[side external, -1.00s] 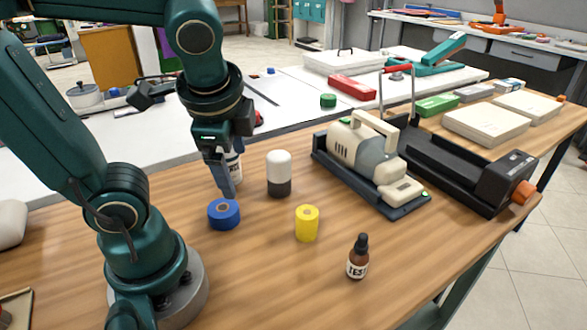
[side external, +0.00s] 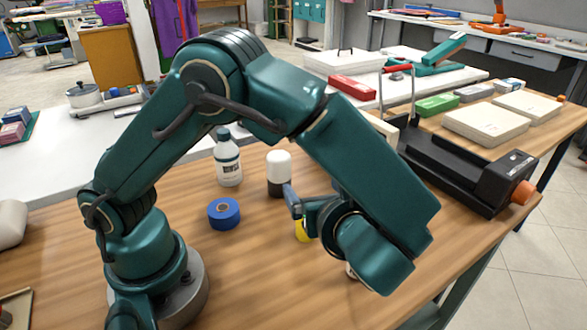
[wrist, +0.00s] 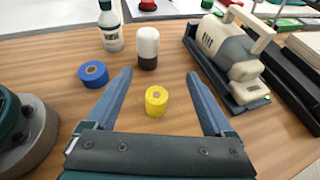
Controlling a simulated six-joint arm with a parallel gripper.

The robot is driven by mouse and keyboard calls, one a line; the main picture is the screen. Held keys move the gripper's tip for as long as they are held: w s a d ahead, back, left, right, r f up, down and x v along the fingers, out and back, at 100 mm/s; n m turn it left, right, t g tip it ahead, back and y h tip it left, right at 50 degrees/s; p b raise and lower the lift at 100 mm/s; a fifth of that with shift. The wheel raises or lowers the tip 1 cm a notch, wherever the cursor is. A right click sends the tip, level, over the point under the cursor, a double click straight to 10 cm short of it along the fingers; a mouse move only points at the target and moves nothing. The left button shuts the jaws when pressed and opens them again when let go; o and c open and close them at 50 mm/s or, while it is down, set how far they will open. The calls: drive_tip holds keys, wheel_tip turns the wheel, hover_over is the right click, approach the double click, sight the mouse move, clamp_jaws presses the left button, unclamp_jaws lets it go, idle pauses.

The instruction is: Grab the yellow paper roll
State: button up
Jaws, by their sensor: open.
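The yellow paper roll (wrist: 156,104) stands upright on the wooden table. In the wrist view it lies between my two open fingers and a little beyond my palm, with clear space on both sides. In the side view only a sliver of the yellow roll (side external: 301,231) shows behind my gripper and wrist. My gripper (wrist: 158,85) is open and empty. In the side view one finger of my gripper (side external: 292,201) shows near the roll, and the other is hidden by my arm.
A blue roll (wrist: 93,74) stands left of the yellow roll. A white-and-black cylinder (wrist: 147,47) and a labelled white bottle (wrist: 110,28) stand beyond. A beige machine on a dark base (wrist: 228,58) stands to the right.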

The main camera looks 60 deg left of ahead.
wheel_tip(320, 180, down, 7)
drive_tip(key=shift+r, duration=0.1)
drive_tip(key=shift+w+a+f, duration=0.2)
drive_tip(key=shift+a+f, duration=0.5)
drive_tip(key=shift+a, duration=0.05)
drive_tip(key=shift+x, duration=2.95)
clamp_jaws()
